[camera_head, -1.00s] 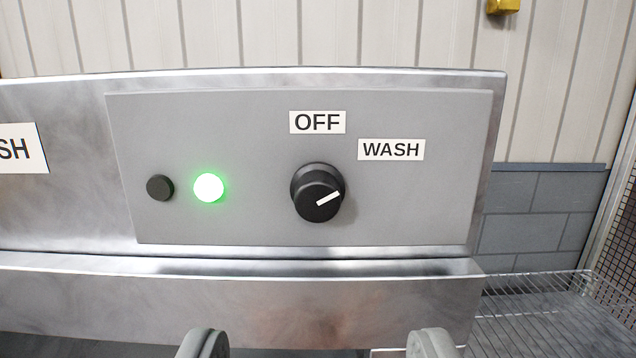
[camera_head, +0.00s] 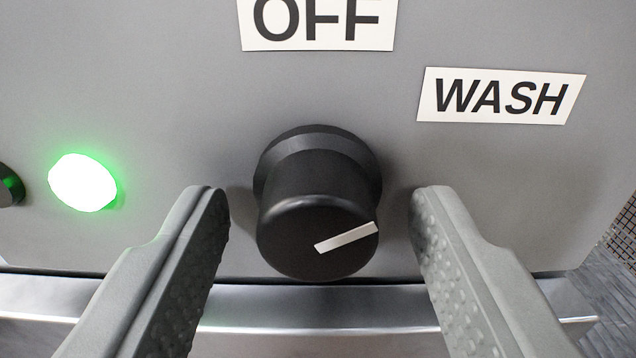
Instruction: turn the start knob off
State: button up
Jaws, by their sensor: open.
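The start knob (camera_head: 305,230) is a round black dial standing out from a grey panel. Its white pointer mark (camera_head: 346,237) points right and slightly up, toward the WASH side. The OFF label (camera_head: 318,22) sits above the knob, and the WASH label (camera_head: 499,95) is to the upper right. My gripper (camera_head: 320,210) is open, with one grey padded finger on each side of the knob. A gap shows between the knob and each finger. How far the fingertips are from the panel is hard to tell.
A green lamp (camera_head: 83,182) glows on the panel left of the knob. A dark round button (camera_head: 10,185) is partly cut off at the left edge. A metal ledge (camera_head: 310,307) runs below the panel, and wire mesh (camera_head: 622,235) shows at the far right.

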jog(key=shift+w, duration=0.15)
jog(key=c, duration=0.8)
jog(key=shift+n, duration=0.3)
jog(key=n, duration=1.1)
jog(key=shift+n, duration=0.3)
